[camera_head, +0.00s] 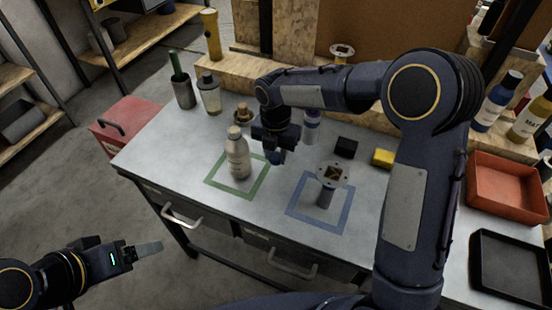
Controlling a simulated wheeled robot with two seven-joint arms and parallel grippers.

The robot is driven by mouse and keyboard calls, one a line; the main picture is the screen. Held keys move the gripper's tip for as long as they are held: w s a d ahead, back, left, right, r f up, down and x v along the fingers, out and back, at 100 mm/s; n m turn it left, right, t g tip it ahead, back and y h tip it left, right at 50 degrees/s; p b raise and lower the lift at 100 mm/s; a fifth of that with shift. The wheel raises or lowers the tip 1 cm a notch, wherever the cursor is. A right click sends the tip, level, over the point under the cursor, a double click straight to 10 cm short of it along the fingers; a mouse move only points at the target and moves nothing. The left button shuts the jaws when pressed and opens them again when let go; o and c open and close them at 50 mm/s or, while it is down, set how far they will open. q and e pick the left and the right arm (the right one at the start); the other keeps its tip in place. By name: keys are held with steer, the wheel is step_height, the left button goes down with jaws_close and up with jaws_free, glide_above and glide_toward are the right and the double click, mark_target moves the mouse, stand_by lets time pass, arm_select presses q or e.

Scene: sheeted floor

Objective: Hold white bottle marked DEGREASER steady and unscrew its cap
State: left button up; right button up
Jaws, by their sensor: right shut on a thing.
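A white bottle (237,160) stands upright inside the green square outline on the bench, with a pale top. Its label is too small to read, so I cannot confirm DEGREASER. My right gripper (277,152) is just right of this bottle, low over the bench, shut on a small dark-blue thing (277,158) that is mostly hidden and hard to make out. A gap shows between that thing and the white bottle's body. My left gripper (150,248) is low at the left, off the bench, seen edge-on with grey fingers; its opening is unclear.
A blue square outline (290,210) holds a post with a flanged top (326,186). Behind my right gripper stands another pale bottle (311,128). A black block (346,147) and yellow block (382,158) lie to the right. Red (503,202) and black (485,268) trays sit far right.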

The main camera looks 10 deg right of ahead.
mark_target(276, 168)
steer(key=shift+w+f, duration=0.25)
steer(key=shift+f, duration=0.1)
steer(key=shift+w+d+f, duration=0.1)
steer(key=shift+w+f, duration=0.1)
steer(key=shift+f, duration=1.5)
steer(key=shift+f, duration=0.2)
steer(key=o, duration=1.1)
steer(key=shift+r, duration=0.1)
step_height(276, 168, up, 11)
steer(key=shift+s+r, duration=0.1)
steer(key=shift+r, duration=0.6)
